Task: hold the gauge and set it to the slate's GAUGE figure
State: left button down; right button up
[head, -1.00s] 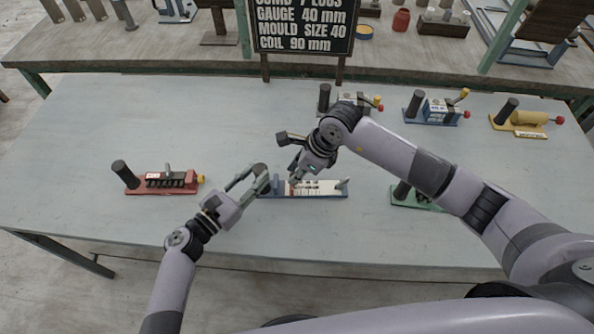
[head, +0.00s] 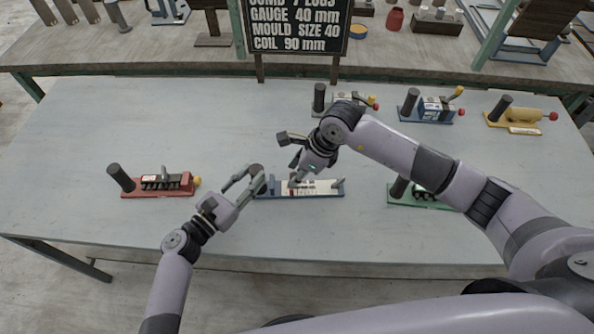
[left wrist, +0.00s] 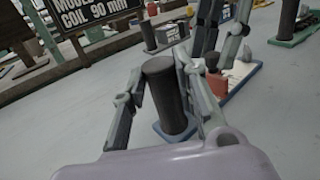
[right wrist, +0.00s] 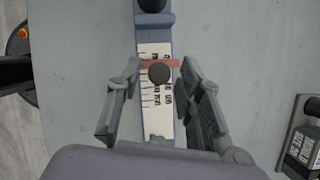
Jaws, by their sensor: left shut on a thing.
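The gauge is a blue base (head: 318,196) with a white marked scale (right wrist: 152,100) and a dark upright post (left wrist: 165,95) at its left end. My left gripper (head: 254,180) is shut on that post. A red slider (right wrist: 172,63) with a dark round knob (right wrist: 158,74) sits across the scale in the right wrist view. My right gripper (right wrist: 160,98) is open, one finger each side of the scale and knob, apart from the knob. The scale's figures are too small to read. The slate (head: 296,28) reads GAUGE 40 mm.
A red-based tool (head: 155,190) stands left on the table and a green-based one (head: 420,203) right, partly behind my right arm. Several other tools, including a yellow one (head: 515,117), stand at the back right. The table's left back area is clear.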

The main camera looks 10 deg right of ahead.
jog(key=shift+o, duration=0.3)
jog(key=v, duration=1.2)
jog(key=shift+s, duration=0.1)
pick_arm(q)
jog(key=c, duration=1.2)
grip_release()
